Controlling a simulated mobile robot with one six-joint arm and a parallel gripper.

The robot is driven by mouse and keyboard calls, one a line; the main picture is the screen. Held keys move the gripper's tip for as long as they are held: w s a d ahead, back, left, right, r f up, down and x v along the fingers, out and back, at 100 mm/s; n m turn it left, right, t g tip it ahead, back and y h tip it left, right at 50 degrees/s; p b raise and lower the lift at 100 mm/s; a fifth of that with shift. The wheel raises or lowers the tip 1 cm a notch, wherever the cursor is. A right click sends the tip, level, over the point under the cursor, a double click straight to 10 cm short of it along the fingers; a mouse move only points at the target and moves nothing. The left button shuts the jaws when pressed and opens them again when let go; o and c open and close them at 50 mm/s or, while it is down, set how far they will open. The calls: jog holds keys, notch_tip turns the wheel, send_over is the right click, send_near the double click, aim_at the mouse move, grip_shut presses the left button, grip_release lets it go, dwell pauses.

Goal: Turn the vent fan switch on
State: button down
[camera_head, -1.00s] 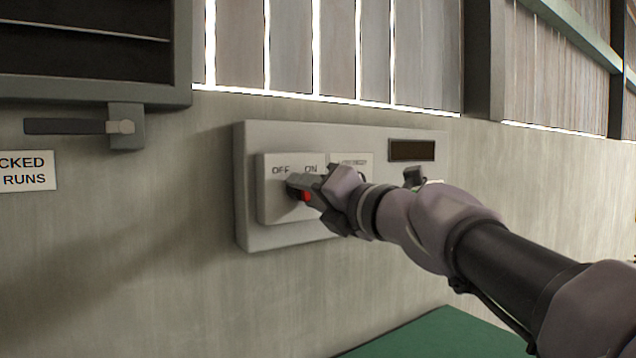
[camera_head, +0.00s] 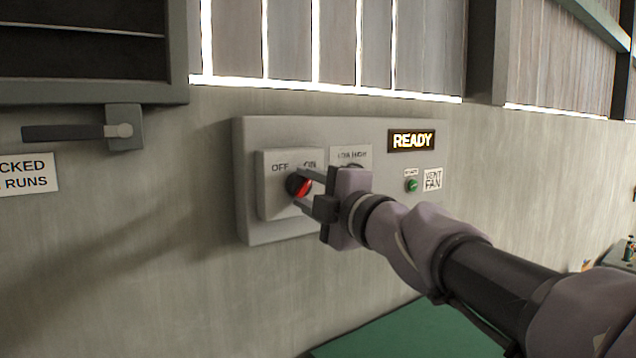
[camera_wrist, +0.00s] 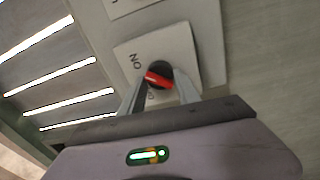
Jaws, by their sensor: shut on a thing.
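The vent fan switch is a round dark knob (camera_head: 293,184) with a red pointer, on a pale plate (camera_head: 270,205) marked OFF and ON. The red pointer tilts up to the right, toward ON. My gripper (camera_head: 301,186) is shut on the knob, its two fingers on either side of it. The wrist view shows the knob (camera_wrist: 160,70) between the fingers (camera_wrist: 161,82), with the ON label beside it. Part of the plate is hidden behind my gripper. A lit READY sign (camera_head: 411,141) and a VENT FAN label (camera_head: 433,180) are on the same panel (camera_head: 375,135).
A green round button or lamp (camera_head: 412,186) sits right of my gripper. A second plate (camera_head: 350,154) marked LOW HIGH is partly hidden by my wrist. A lever handle (camera_head: 80,132) is on the left. A green surface (camera_head: 390,335) lies below my arm.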

jog(key=shift+r+m+p, duration=0.1)
jog(key=shift+m+p, duration=0.2)
jog(key=shift+m, duration=0.5)
jog(key=c, duration=1.1)
grip_release()
jog(key=shift+o, duration=1.1)
jog(key=shift+w+a, duration=0.2)
jog(key=shift+a, duration=0.05)
jog(key=shift+s+d, duration=0.1)
jog(key=b+v, duration=0.3)
jog(key=v, duration=1.4)
jog(key=shift+s, duration=0.2)
